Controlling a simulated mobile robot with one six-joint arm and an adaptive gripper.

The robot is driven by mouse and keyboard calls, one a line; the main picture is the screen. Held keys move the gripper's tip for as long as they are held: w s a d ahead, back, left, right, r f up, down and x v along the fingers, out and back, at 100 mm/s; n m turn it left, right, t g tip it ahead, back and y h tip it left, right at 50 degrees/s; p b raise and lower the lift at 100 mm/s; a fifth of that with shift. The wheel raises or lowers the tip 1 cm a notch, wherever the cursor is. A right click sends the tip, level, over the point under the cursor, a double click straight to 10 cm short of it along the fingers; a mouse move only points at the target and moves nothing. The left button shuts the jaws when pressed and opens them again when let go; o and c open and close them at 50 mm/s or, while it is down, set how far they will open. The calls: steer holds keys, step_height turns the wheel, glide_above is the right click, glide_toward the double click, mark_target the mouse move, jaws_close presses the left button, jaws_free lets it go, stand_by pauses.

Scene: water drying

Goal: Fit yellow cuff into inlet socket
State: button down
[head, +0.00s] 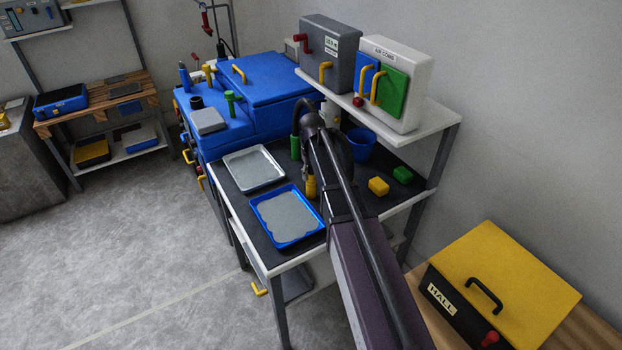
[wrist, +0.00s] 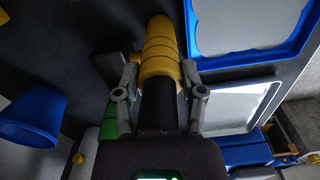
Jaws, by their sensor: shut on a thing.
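The yellow cuff (wrist: 160,48) is a ribbed yellow cylinder with a black section (wrist: 158,104) behind it. In the wrist view the two fingers of my gripper (wrist: 159,76) are closed on its sides near its lower end. In the head view my gripper (head: 309,166) is over the dark bench top, with the yellow cuff (head: 311,187) pointing down beneath it, beside the blue tray. I cannot tell whether the cuff touches the bench. A short black round opening (head: 197,102) stands on the blue machine (head: 225,140); I cannot tell whether it is the inlet socket.
A grey-white tray (head: 254,168) and a blue tray (head: 287,217) lie left of my gripper. A green cylinder (head: 295,148) stands close behind it. A blue cup (head: 360,143), yellow block (head: 378,187) and green block (head: 403,174) are to the right. A shelf (head: 420,128) with two boxes overhangs the back.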

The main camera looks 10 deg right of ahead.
steer(key=shift+f, duration=0.1)
stand_by(0.3)
steer(key=shift+f, duration=0.15)
steer(key=shift+c, duration=1)
jaws_free()
step_height(320, 180, up, 12)
steer(key=p, duration=1.2)
steer(key=shift+r, duration=0.2)
steer(key=s+a+m, duration=0.1)
steer(key=s+a, duration=0.1)
steer(key=s, duration=2.1)
steer(key=shift+s+m, duration=0.25)
steer(key=shift+m, duration=0.15)
